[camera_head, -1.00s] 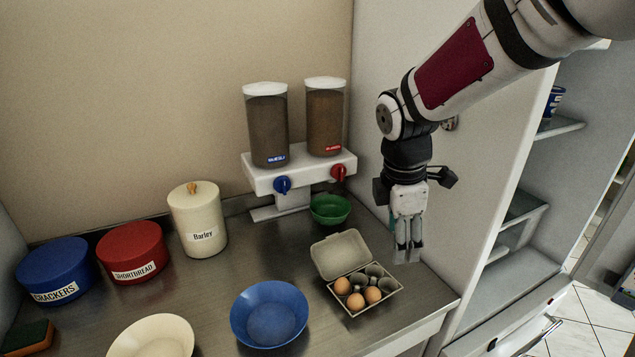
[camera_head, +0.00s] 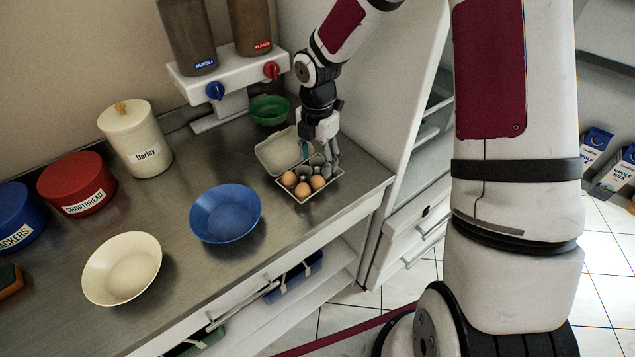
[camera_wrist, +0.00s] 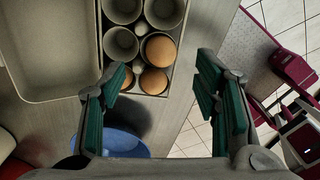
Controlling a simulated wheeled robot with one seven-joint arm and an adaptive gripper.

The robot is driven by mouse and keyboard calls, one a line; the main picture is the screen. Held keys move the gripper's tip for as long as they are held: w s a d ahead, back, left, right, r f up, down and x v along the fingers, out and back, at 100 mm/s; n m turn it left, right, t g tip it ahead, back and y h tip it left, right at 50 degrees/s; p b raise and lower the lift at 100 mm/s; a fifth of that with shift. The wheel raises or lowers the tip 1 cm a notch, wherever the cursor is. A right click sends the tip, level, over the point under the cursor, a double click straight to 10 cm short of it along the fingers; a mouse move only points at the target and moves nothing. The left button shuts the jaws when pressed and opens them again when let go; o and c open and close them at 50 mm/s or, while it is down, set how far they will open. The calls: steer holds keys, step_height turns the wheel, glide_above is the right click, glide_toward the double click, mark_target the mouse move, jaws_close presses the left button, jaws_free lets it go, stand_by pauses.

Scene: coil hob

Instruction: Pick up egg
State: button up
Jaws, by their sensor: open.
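Three brown eggs sit in the near cups of an open grey egg carton (camera_head: 274,152) on the counter: a left egg (camera_head: 289,179), a front egg (camera_head: 302,191) and a right egg (camera_head: 317,182). In the wrist view, brown eggs (camera_wrist: 158,50) and (camera_wrist: 153,81) show clearly, with empty cups beyond them. A third egg is partly hidden by the left finger. My gripper (camera_head: 327,163) is over the carton's right side, pointing down. In the wrist view my gripper (camera_wrist: 162,90) is open and empty, its green-padded fingers apart on either side of the carton's egg end.
A blue bowl (camera_head: 225,213) stands left of the carton, and a cream bowl (camera_head: 122,268) further left. A green bowl (camera_head: 269,110) and the cereal dispenser (camera_head: 228,72) are behind. The tall cabinet wall (camera_head: 372,80) is close on the right.

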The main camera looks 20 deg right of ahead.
mark_target(318, 176)
steer(key=shift+s+f+p, duration=0.15)
steer(key=shift+f+p, duration=0.45)
steer(key=shift+f, duration=2.35)
steer(key=c, duration=1.3)
